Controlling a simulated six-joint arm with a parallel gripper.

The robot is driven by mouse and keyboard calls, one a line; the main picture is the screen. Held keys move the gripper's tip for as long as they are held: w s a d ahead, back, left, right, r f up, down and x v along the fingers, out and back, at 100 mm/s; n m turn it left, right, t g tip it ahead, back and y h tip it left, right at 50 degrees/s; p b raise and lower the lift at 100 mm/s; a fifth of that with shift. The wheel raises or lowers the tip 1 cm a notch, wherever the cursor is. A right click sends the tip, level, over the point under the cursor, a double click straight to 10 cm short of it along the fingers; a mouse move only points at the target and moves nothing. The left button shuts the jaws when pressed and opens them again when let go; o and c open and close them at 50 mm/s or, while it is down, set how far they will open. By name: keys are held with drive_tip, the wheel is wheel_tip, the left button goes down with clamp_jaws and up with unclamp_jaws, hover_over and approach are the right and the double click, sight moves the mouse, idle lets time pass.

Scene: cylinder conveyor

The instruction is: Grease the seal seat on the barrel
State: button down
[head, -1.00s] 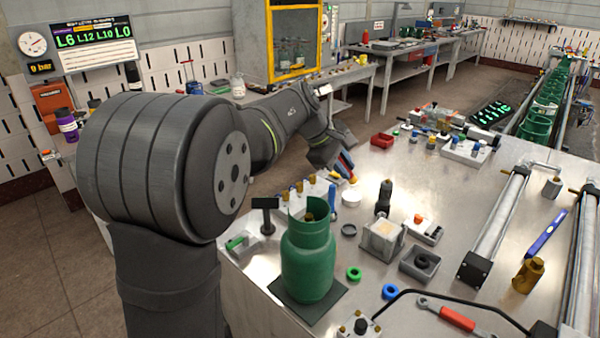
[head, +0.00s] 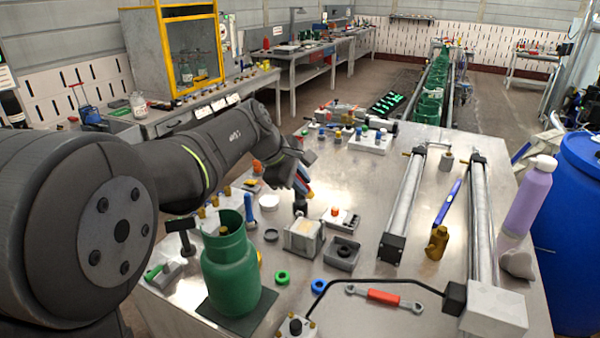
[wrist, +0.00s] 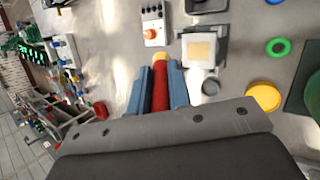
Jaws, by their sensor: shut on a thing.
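My gripper (head: 303,187) is shut on a red-handled tool (wrist: 160,88) with a pale yellow tip. In the wrist view the tool sits between my blue fingers (wrist: 159,78), its tip pointing away. The gripper is above the bench, behind a metal box (head: 289,241) with a cream pad in its top; this box (wrist: 187,53) is just right of the tip in the wrist view. Two long metal cylinder barrels, the nearer-left one (head: 406,197) and the right one (head: 482,230), lie on the bench to the right. I cannot make out a seal seat.
A green gas bottle (head: 230,270) stands on a dark mat at the front left. A dark upright fitting (head: 300,208) is close under my gripper. A grey tray (head: 342,252), a red-handled wrench (head: 384,297) and a brass fitting (head: 436,243) lie nearby. Bench space (head: 345,180) behind the tray is clear.

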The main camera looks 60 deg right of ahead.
drive_tip(key=shift+f, duration=0.2)
drive_tip(key=shift+r, duration=0.45)
drive_tip(key=shift+f, duration=3.95)
drive_tip(key=shift+a+f, duration=0.15)
drive_tip(key=shift+d, duration=0.25)
drive_tip(key=shift+a+r, duration=0.1)
drive_tip(key=shift+r, duration=3.95)
